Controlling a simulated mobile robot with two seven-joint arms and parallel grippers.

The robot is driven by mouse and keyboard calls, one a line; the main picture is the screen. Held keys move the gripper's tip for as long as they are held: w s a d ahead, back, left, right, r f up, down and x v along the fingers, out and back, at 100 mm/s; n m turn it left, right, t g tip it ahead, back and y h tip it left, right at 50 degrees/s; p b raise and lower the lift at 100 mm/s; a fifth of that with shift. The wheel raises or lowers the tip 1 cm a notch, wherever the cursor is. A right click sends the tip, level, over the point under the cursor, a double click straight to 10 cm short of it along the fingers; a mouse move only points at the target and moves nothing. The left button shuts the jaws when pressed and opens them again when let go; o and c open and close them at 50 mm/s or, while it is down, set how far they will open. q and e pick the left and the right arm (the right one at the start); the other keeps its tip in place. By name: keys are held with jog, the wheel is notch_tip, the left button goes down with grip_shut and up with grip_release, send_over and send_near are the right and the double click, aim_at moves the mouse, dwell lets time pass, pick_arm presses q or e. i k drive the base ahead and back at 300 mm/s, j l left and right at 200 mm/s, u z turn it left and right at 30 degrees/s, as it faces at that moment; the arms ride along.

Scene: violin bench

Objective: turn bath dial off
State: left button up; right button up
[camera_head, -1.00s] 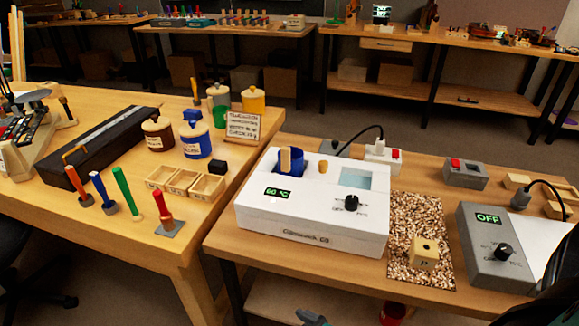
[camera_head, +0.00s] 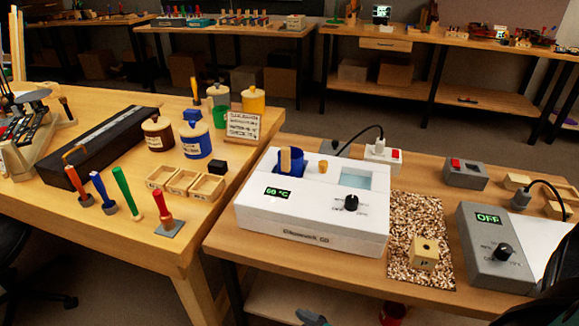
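The bath is a white box (camera_head: 310,228) on the right-hand bench. Its green display (camera_head: 278,193) is lit and seems to read 68 °C. Its black dial (camera_head: 351,202) sits on the top face to the right of the display, with small printed marks around it too fine to read. A blue pot (camera_head: 291,163) with a wooden stick in it stands in the top of the bath, and a pale blue window (camera_head: 358,178) lies behind the dial. I make out neither of my grippers, and nothing touches the dial.
A grey unit (camera_head: 497,262) reads OFF and has its own black dial (camera_head: 503,251). A tray of chips (camera_head: 406,211) holds a wooden block (camera_head: 424,252). A switched socket (camera_head: 384,157) stands behind the bath. Tools, jars and boxes fill the left bench.

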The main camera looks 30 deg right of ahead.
aim_at(352, 201)
jog(key=z, duration=1.25)
